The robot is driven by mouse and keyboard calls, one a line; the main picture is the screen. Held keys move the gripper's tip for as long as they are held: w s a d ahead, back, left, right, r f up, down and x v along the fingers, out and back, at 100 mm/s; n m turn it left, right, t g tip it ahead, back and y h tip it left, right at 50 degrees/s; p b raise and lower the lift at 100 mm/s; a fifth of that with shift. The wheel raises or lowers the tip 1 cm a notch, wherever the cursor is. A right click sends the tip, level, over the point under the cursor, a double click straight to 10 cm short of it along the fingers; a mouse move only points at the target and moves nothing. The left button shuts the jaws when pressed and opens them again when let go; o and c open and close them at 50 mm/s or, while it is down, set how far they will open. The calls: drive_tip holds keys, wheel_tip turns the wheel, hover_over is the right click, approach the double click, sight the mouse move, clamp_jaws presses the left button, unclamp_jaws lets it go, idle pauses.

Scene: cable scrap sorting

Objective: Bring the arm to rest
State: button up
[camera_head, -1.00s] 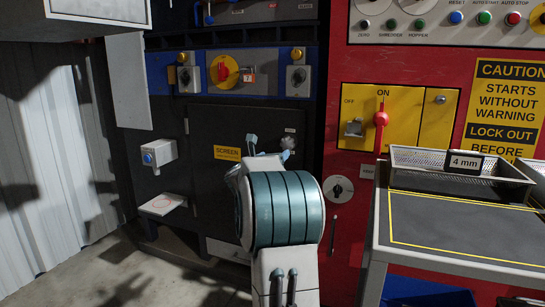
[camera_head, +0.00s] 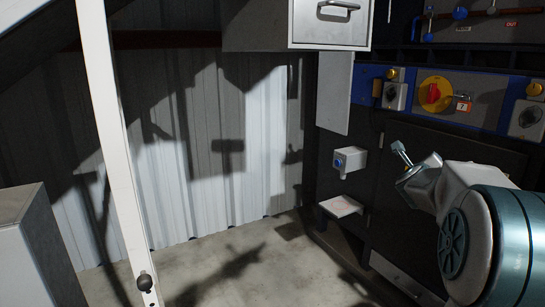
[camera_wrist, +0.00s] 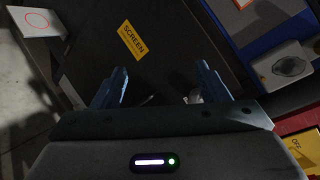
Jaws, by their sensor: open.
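My gripper shows in the wrist view (camera_wrist: 155,92) with its two blue-grey fingers spread wide apart and nothing between them. In the head view my gripper (camera_head: 402,153) is small and partly hidden by the arm, in front of the dark cabinet door. My teal and white arm fills the lower right of the head view. In the wrist view the dark door with a yellow SCREEN label (camera_wrist: 133,40) lies beyond the fingers, seen tilted.
A small white shelf with a red circle (camera_head: 341,206) and a white box with a blue button (camera_head: 348,161) stick out from the cabinet. A white post (camera_head: 115,150) and a grey cabinet (camera_head: 35,250) stand at left. A metal box (camera_head: 329,22) overhangs above. The concrete floor (camera_head: 240,260) is open.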

drive_tip(key=s+a+r+n+g+y+p, duration=0.1)
drive_tip(key=s+a+r+n+y+p, duration=0.2)
drive_tip(key=s+a+n+p, duration=0.25)
drive_tip(key=s+a+r+n+g+y+p, duration=0.1)
drive_tip(key=s+a+r+n+y+p, duration=0.15)
drive_tip(key=a+n+p, duration=0.4)
drive_tip(key=s+a+r+n+g+y+p, duration=0.1)
drive_tip(key=s+a+r+n+y+p, duration=0.25)
drive_tip(key=a+n, duration=0.45)
drive_tip(key=s+a+r+n+g+p, duration=0.2)
drive_tip(key=s+n+p, duration=0.4)
drive_tip(key=s, duration=0.5)
drive_tip(key=s+a+r+n+g+p, duration=0.1)
drive_tip(key=s+a+n+g+p, duration=0.4)
drive_tip(key=s+p, duration=0.3)
drive_tip(key=s+a+n, duration=0.1)
drive_tip(key=s, duration=0.2)
drive_tip(key=shift+s+r+n, duration=0.4)
